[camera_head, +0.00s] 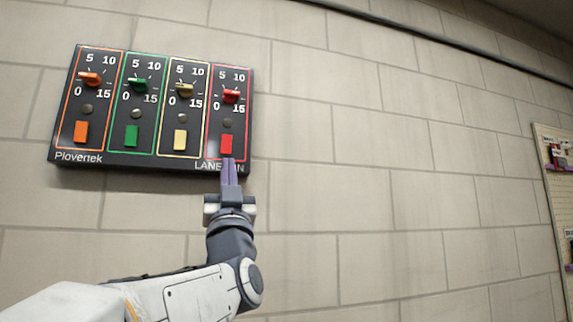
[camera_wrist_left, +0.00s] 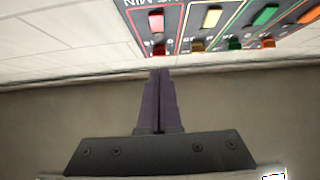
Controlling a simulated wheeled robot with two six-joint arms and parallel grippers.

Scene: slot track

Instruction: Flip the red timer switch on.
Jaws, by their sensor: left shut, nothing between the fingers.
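A black timer panel (camera_head: 154,157) is mounted on the wall at the upper left of the head view. Its rightmost, red-outlined section holds a red rocker switch (camera_head: 227,144), a small round grey lamp and a red knob (camera_head: 231,96). In the left wrist view the red switch (camera_wrist_left: 156,21) sits at the top, with the red knob (camera_wrist_left: 159,49) below it. My left gripper (camera_head: 229,162) is shut and empty, its purple fingers pointing up at the panel's lower edge just below the red switch. I cannot tell whether the tips touch the panel. My right gripper is not in view.
Orange (camera_head: 80,131), green (camera_head: 131,135) and yellow (camera_head: 180,140) switches with matching knobs stand left of the red section. The tiled wall to the right is bare. A board with shelves (camera_head: 557,190) is at the far right edge.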

